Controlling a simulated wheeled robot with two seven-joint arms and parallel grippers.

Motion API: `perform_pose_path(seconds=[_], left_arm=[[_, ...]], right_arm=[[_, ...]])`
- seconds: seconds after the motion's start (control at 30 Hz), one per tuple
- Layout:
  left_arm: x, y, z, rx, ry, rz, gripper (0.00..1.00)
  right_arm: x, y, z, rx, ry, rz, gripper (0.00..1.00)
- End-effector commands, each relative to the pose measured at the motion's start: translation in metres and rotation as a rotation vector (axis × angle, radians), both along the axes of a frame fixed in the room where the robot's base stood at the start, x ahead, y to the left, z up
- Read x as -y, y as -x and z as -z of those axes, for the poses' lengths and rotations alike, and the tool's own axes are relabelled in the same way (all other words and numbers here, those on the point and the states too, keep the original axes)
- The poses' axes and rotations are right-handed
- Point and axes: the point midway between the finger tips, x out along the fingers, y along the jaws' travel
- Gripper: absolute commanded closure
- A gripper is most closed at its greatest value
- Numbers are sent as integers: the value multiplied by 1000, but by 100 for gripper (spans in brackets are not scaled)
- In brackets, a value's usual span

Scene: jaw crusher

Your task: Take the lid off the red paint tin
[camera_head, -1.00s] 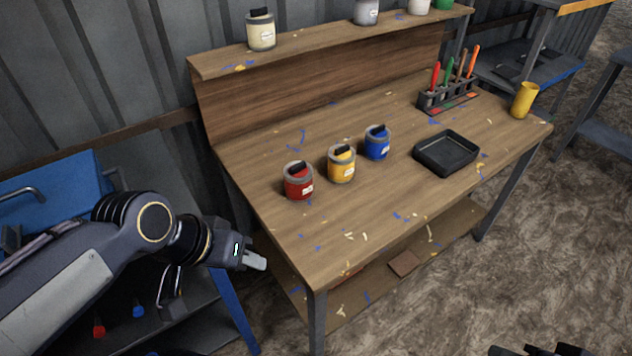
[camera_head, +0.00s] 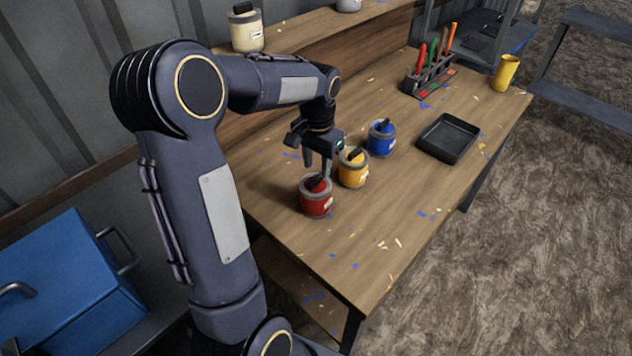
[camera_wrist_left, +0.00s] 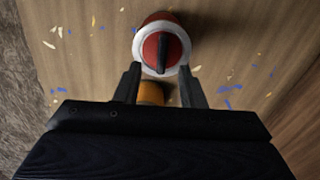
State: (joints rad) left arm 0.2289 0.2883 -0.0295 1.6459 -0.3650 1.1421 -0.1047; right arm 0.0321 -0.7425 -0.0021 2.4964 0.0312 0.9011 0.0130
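The red paint tin (camera_head: 316,203) stands upright on the workbench, left of the yellow tin (camera_head: 353,172) and blue tin (camera_head: 381,142). Its lid (camera_head: 315,184) is on, with a black bar handle on top. My left gripper (camera_head: 317,164) points down just above the red tin, fingers apart and empty. In the left wrist view the lid with its black handle (camera_wrist_left: 161,50) lies beyond the open fingertips (camera_wrist_left: 160,75). An orange-yellow patch, likely the yellow tin (camera_wrist_left: 152,93), shows between the fingers. My right gripper is out of view.
A black tray (camera_head: 448,138) lies to the right on the workbench (camera_head: 400,215). A rack of colored-handled tools (camera_head: 428,75) and a yellow cup (camera_head: 505,73) stand behind it. A cream tin (camera_head: 246,30) is on the raised shelf. The bench front is clear.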

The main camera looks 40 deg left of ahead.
Motion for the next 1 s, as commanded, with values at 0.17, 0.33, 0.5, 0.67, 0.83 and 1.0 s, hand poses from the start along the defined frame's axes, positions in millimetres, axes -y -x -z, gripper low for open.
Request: perform_pose_path(seconds=[0.17,0.33,0.5,0.67,0.83,1.0], left_arm=[[-2,3,28,-5,1,0,64],[-2,2,41,-1,1,0,64],[-2,2,42,1,1,0,64],[-2,2,42,1,1,-1,78],[-2,2,41,1,1,-1,100],[-2,2,41,1,1,-1,100]], right_arm=[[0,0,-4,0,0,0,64],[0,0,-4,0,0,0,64],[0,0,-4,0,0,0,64],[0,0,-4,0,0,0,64],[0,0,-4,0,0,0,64],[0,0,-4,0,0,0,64]])
